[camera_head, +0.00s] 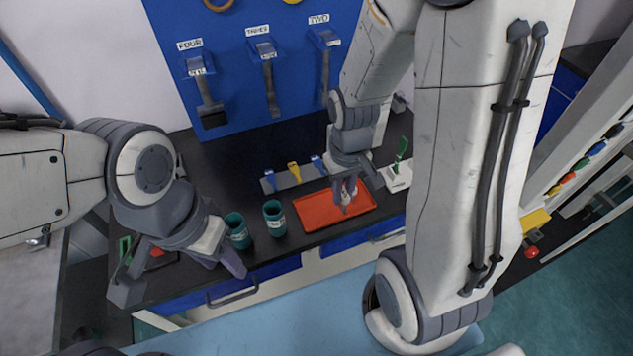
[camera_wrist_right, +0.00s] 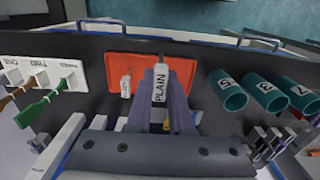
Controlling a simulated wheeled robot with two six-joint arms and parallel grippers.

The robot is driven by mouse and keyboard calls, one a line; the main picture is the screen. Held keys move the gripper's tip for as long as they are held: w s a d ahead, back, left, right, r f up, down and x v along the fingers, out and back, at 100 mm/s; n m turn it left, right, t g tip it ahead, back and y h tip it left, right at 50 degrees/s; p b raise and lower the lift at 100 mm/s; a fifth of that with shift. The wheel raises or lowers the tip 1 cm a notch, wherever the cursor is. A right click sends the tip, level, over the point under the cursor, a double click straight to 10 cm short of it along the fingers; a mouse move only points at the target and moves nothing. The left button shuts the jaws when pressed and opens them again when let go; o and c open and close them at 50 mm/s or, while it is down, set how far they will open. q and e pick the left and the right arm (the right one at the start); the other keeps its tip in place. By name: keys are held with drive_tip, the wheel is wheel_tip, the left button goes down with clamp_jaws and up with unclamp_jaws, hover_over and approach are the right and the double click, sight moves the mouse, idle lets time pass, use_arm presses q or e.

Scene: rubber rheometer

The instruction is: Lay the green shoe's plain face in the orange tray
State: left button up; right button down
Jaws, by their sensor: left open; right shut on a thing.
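The orange tray (camera_head: 310,214) lies flat on the dark counter; it also shows in the right wrist view (camera_wrist_right: 118,62). My right gripper (camera_head: 345,199) is over the tray, shut on a small pale piece labelled PLAIN (camera_wrist_right: 160,86). I cannot tell whether this piece touches the tray floor. Another small pale labelled piece (camera_wrist_right: 126,85) lies in the tray beside it. A green-handled part (camera_head: 402,149) stands at a white block right of the tray; it also shows in the wrist view (camera_wrist_right: 42,106). My left gripper (camera_head: 182,277) is open and empty near the counter's front left.
Teal cups (camera_head: 273,219) stand left of the tray, several of them numbered in the wrist view (camera_wrist_right: 226,92). Behind the tray is a rack with blue and yellow parts (camera_head: 294,173). Labelled tools hang on the blue board (camera_head: 230,110). Green and red items (camera_head: 125,247) lie near my left gripper.

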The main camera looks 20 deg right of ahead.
drive_tip(key=w+a+f, duration=0.1)
drive_tip(key=w+f, duration=0.1)
drive_tip(key=w+a+f+p, duration=0.1)
drive_tip(key=w+f, duration=0.1)
drive_tip(key=f, duration=0.1)
drive_tip(key=w+a+f, duration=0.1)
drive_tip(key=w+f, duration=0.1)
drive_tip(key=f, duration=0.1)
drive_tip(key=shift+w+p, duration=0.15)
drive_tip(key=shift+p, duration=0.2)
drive_tip(key=shift+f, duration=0.25)
drive_tip(key=shift+f, duration=0.15)
drive_tip(key=c, duration=0.8)
unclamp_jaws()
